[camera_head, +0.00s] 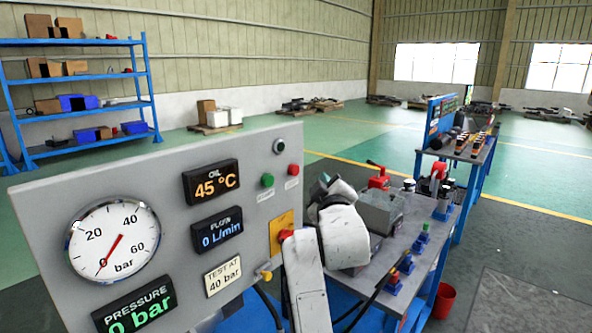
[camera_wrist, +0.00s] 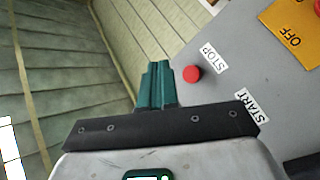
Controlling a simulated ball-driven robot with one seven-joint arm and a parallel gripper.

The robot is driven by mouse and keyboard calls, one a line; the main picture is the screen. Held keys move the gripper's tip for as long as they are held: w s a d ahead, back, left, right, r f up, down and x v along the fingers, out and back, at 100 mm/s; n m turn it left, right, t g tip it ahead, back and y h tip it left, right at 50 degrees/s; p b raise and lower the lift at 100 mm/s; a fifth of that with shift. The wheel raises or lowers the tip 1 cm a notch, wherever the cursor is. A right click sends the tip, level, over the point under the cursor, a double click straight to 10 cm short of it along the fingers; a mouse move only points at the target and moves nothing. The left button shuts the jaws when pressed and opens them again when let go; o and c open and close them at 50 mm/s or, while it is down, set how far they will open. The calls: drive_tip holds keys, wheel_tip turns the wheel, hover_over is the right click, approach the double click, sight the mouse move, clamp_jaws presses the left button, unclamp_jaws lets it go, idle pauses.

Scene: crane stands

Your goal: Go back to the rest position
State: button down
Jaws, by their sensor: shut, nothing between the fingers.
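My gripper (camera_wrist: 157,75) shows in the wrist view as green fingers, shut and empty. In that picture its tips are beside the red STOP button (camera_wrist: 192,74) on the grey panel; I cannot tell the distance, but no contact is clear. In the head view my white arm rises in front of the panel (camera_head: 160,180), and my gripper (camera_head: 322,184) is partly hidden at the panel's right edge. The green button (camera_head: 267,180) and red button (camera_head: 293,170) are just left of it. A yellow plate with OFF (camera_wrist: 300,32) is at the upper right of the wrist view.
The panel carries a pressure gauge (camera_head: 113,240) near 0 and displays reading 45 °C, 0 L/min and 0 bar. A red bucket (camera_head: 444,300) is on the floor; open floor lies further right.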

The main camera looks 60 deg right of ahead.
drive_tip(key=shift+f, duration=0.1)
idle(0.7)
drive_tip(key=w+a+f+n+g+y, duration=0.1)
drive_tip(key=a+f+y, duration=0.5)
drive_tip(key=f, duration=0.5)
drive_tip(key=w+a+f+n+y, duration=0.1)
drive_tip(key=a+f+y, duration=0.2)
drive_tip(key=a+f, duration=0.7)
drive_tip(key=s+a+f+g+y, duration=0.7)
drive_tip(key=s+a+f, duration=1)
drive_tip(key=a+f, duration=0.1)
drive_tip(key=shift+s+f+g, duration=0.3)
drive_tip(key=shift+s+f, duration=0.05)
drive_tip(key=shift+f, duration=0.3)
